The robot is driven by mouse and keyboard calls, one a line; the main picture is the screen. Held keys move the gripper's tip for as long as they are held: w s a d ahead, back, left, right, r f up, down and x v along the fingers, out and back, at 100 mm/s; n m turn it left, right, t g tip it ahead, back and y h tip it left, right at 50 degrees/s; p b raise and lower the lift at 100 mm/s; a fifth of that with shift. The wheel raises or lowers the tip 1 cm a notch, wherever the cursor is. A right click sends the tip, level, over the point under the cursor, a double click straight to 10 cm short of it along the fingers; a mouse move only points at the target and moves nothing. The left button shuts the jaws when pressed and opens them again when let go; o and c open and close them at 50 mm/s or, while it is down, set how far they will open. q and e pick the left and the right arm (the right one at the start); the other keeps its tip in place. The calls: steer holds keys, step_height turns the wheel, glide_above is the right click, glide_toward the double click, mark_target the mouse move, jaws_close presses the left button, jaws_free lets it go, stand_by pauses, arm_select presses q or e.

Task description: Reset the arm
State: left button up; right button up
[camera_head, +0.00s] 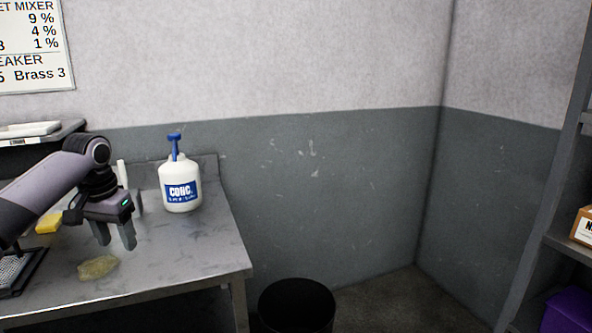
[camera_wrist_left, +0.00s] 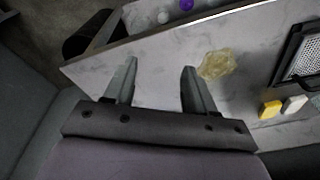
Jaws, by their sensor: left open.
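My left gripper (camera_head: 117,238) is open and empty above the grey metal table (camera_head: 190,258). Its two fingers also show in the left wrist view (camera_wrist_left: 158,85), apart with only bare table between them. In the left wrist view that patch (camera_wrist_left: 217,65) is just right of the right finger, and I cannot tell how far below. My right gripper is in neither view.
A white bottle with a blue pump (camera_head: 180,186) stands at the table's back right. A yellow block (camera_head: 48,223) and a dark-framed mesh tray (camera_head: 18,271) are at left. A black bin (camera_head: 296,306) stands right of the table. A shelf (camera_head: 548,200) is far right.

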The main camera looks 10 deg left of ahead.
arm_select(q)
steer(key=d+f+m+t, duration=0.1)
steer(key=d+f+m, duration=0.1)
steer(key=d+f, duration=0.55)
steer(key=d+f+m+t, duration=0.1)
steer(key=d+f, duration=0.3)
steer(key=f, duration=0.6)
steer(key=s+d+f+m+t+h, duration=0.25)
steer(key=s+d+f, duration=0.45)
steer(key=d+f, duration=0.45)
steer(key=s+d+f+n+t+h, duration=0.1)
steer(key=s+d+f, duration=0.1)
steer(key=s, duration=0.3)
steer(key=s+d+f+n+t+h, duration=0.1)
steer(key=s+d+f, duration=0.15)
steer(key=s, duration=0.25)
steer(key=s+a+r+t+y, duration=0.1)
steer(key=s+a, duration=0.1)
steer(key=s, duration=0.3)
steer(key=s+a+n+t, duration=0.1)
steer(key=s, duration=0.5)
steer(key=shift+a+r+t+y, duration=0.35)
steer(key=shift+c, duration=1.2)
steer(key=shift+a, duration=0.1)
